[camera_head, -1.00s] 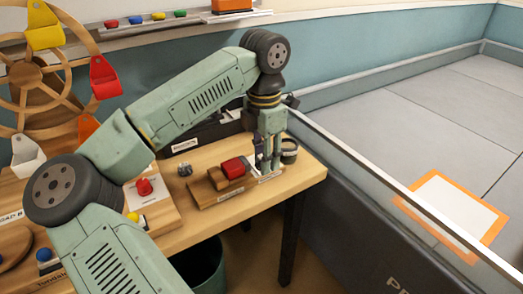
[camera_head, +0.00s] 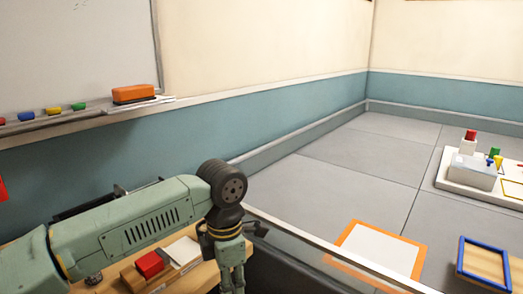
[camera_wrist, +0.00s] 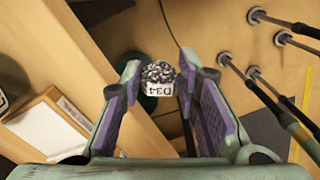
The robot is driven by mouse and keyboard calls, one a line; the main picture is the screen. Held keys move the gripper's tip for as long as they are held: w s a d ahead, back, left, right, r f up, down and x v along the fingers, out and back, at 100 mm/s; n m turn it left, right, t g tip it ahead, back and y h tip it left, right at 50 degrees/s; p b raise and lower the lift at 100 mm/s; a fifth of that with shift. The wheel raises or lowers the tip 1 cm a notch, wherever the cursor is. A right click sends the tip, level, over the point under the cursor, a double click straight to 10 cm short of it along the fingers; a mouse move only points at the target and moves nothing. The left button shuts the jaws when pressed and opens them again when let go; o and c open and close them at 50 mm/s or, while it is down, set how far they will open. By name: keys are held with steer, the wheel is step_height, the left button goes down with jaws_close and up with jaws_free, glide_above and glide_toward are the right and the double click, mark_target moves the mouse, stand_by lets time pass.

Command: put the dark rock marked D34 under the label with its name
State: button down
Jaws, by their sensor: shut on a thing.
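The dark, speckled rock (camera_wrist: 158,70) shows in the wrist view with a white tag reading D34. It sits between the two fingers of my gripper (camera_wrist: 160,82), which are shut on it. In the head view my gripper (camera_head: 232,276) is at the bottom, by the right end of the wooden table (camera_head: 203,278). Its fingertips are cut off by the frame edge there, and the rock is not visible. No label with the rock's name can be read in either current view.
A red block (camera_head: 149,263) and a white piece (camera_head: 183,252) are on the table left of my gripper. A low wall separates the table from a grey floor with an orange-bordered mat (camera_head: 382,250) and a blue-framed panel (camera_head: 483,262). Thin metal legs (camera_wrist: 253,73) show in the wrist view.

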steer(key=w+d+f+m, duration=0.1)
steer(key=d+f+m, duration=0.1)
steer(key=f+m, duration=0.5)
steer(key=w+d+f+m, duration=0.2)
steer(key=f+m, duration=0.6)
steer(key=f, duration=0.7)
steer(key=w+d+f+m, duration=0.2)
steer(key=d+f+m, duration=0.1)
steer(key=f+m, duration=0.5)
step_height(320, 180, down, 3)
steer(key=shift+w+d+r, duration=0.1)
steer(key=shift+w+d, duration=0.05)
steer(key=shift+d, duration=0.1)
